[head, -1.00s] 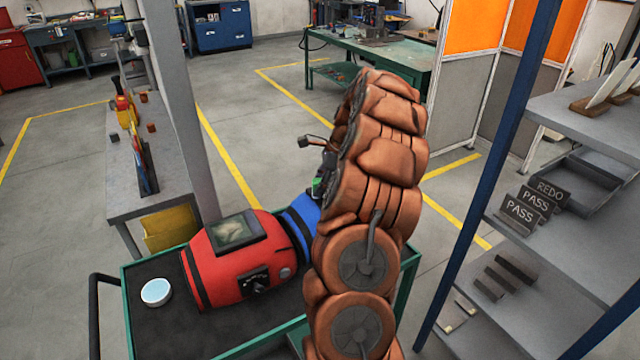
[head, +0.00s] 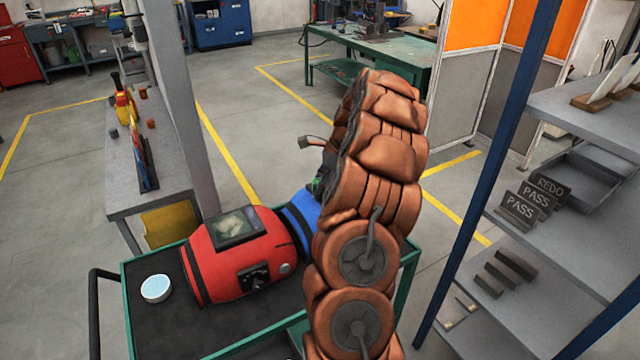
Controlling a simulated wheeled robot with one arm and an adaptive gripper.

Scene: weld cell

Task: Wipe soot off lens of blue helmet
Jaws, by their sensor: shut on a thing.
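The blue helmet (head: 302,212) lies on the cart at the right, behind my copper-coloured arm. Only its blue left part with a dark band shows; its lens and any soot are hidden. My gripper (head: 318,182) is mostly hidden behind the arm, and a dark part of it shows just above the blue helmet. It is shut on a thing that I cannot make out. I cannot tell whether it touches the helmet. A red helmet (head: 215,268) with a square lens on top and a dial on its side lies left of the blue one, close against it.
A round tin with a pale top (head: 155,288) stands on the dark top of the green-edged cart (head: 128,310). A grey post (head: 180,110) and a narrow bench (head: 150,195) stand behind. A blue-posted shelf (head: 590,125) with PASS and REDO signs is at the right.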

